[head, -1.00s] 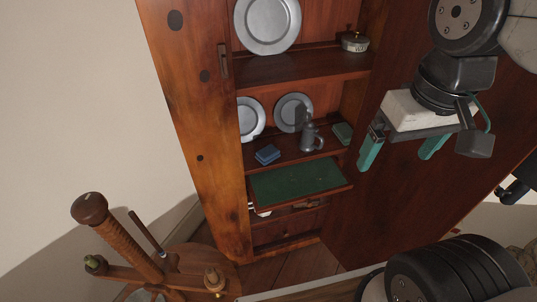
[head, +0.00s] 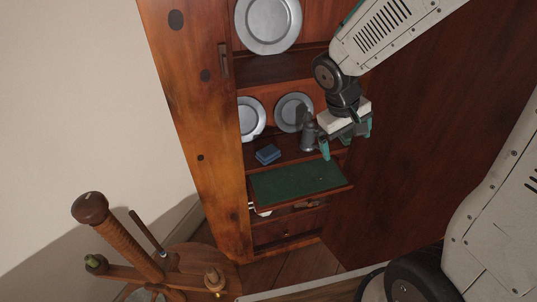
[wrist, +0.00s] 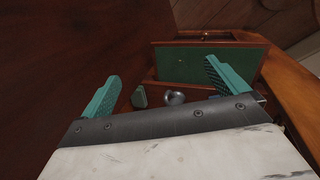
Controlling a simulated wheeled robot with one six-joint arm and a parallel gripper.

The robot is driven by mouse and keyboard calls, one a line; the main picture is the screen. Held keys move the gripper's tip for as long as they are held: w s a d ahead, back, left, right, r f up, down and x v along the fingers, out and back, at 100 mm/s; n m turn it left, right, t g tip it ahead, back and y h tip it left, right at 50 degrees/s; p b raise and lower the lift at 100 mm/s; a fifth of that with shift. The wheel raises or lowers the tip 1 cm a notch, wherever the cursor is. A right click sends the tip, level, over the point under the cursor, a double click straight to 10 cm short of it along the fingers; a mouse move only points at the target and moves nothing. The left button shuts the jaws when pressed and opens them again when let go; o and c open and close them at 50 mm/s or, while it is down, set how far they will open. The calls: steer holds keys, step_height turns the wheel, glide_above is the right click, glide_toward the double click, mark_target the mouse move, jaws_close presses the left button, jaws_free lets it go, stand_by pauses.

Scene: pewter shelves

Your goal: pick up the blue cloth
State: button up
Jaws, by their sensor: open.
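The blue cloth (head: 267,154) lies folded on the cupboard's middle shelf, near its left front, in the head view.
A pewter tankard (head: 308,136) stands between the cloth and my gripper. Pewter plates (head: 293,110) lean behind. A green-topped pull-out board (head: 298,182) juts out below. The open door (head: 410,170) is at right.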

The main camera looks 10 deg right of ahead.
steer(key=w+a+f+n+t, duration=0.1)
steer(key=w+f, duration=0.6)
steer(key=n+t+y, duration=0.2)
steer(key=t+y, duration=0.2)
steer(key=y, duration=0.2)
glide_toward(268, 151)
steer(key=f, duration=0.2)
steer(key=shift+w+r+x, duration=0.1)
steer(key=shift+w+x, duration=0.05)
steer(key=shift+x, duration=1.6)
steer(key=shift+w+r+x, duration=0.1)
steer(key=shift+w+x, duration=0.1)
steer(key=shift+x, duration=1.55)
steer(key=shift+a, duration=0.15)
steer(key=c, duration=1.1)
steer(key=shift+r, duration=0.1)
steer(key=shift+c, duration=0.2)
